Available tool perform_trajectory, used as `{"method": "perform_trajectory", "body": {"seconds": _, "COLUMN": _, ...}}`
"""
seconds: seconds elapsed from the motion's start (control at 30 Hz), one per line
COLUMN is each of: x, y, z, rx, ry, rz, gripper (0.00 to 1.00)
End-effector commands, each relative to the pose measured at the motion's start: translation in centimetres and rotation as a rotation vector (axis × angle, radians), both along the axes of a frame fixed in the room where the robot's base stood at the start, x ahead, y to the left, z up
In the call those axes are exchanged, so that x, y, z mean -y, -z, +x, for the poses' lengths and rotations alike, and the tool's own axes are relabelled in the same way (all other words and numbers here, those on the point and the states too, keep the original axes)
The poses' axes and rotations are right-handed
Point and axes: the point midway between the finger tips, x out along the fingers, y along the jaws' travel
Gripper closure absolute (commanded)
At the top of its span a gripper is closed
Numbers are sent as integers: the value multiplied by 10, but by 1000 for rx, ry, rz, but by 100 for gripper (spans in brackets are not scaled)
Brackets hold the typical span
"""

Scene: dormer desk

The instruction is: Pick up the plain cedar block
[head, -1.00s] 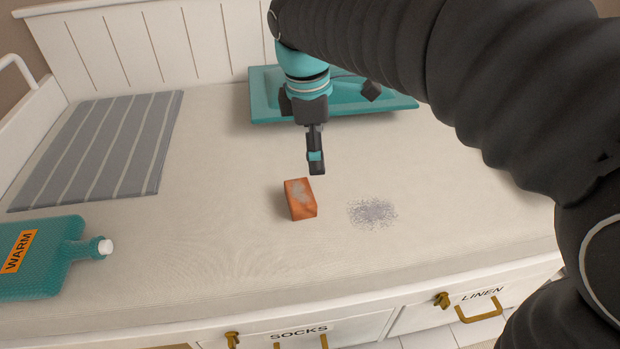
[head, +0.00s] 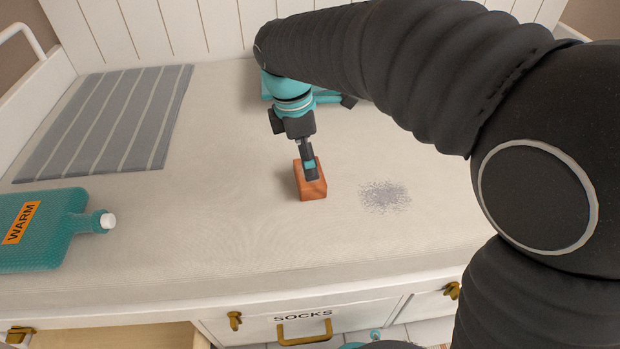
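The cedar block (head: 311,190) is a small reddish-orange box lying on the pale mattress, near the middle of the head view. A greyish patch on its top showed earlier; my gripper now covers much of that top. My gripper (head: 311,176) points down and its fingertips overlap the block's upper part in the picture. I see the fingers edge-on, so their gap and any contact with the block cannot be told. The block appears to rest on the mattress.
A teal tray (head: 328,97) lies behind my gripper, mostly hidden by my arm. A speckled grey patch (head: 385,196) is right of the block. A striped grey cloth (head: 105,120) and teal WARM bottle (head: 40,235) lie left. Below the front edge are the SOCKS drawer (head: 300,325) and an open drawer (head: 110,338).

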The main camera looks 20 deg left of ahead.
Motion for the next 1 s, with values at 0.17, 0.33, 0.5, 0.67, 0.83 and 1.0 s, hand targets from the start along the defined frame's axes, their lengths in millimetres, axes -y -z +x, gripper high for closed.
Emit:
{"method": "perform_trajectory", "body": {"seconds": 0.17, "x": 2, "y": 14, "z": 0, "rx": -1, "ry": 2, "rz": -2, "gripper": 0}}
{"method": "perform_trajectory", "body": {"seconds": 0.33, "x": 5, "y": 39, "z": 1, "rx": -2, "ry": 2, "rz": -2, "gripper": 0}}
{"method": "perform_trajectory", "body": {"seconds": 0.5, "x": 7, "y": 52, "z": 3, "rx": -1, "ry": 2, "rz": -1, "gripper": 0}}
{"method": "perform_trajectory", "body": {"seconds": 0.67, "x": 7, "y": 51, "z": 3, "rx": -1, "ry": 2, "rz": 0, "gripper": 0}}
{"method": "perform_trajectory", "body": {"seconds": 0.83, "x": 7, "y": 51, "z": 3, "rx": -1, "ry": 2, "rz": 0, "gripper": 35}}
{"method": "perform_trajectory", "body": {"seconds": 1.0, "x": 7, "y": 51, "z": 3, "rx": -1, "ry": 2, "rz": 0, "gripper": 43}}
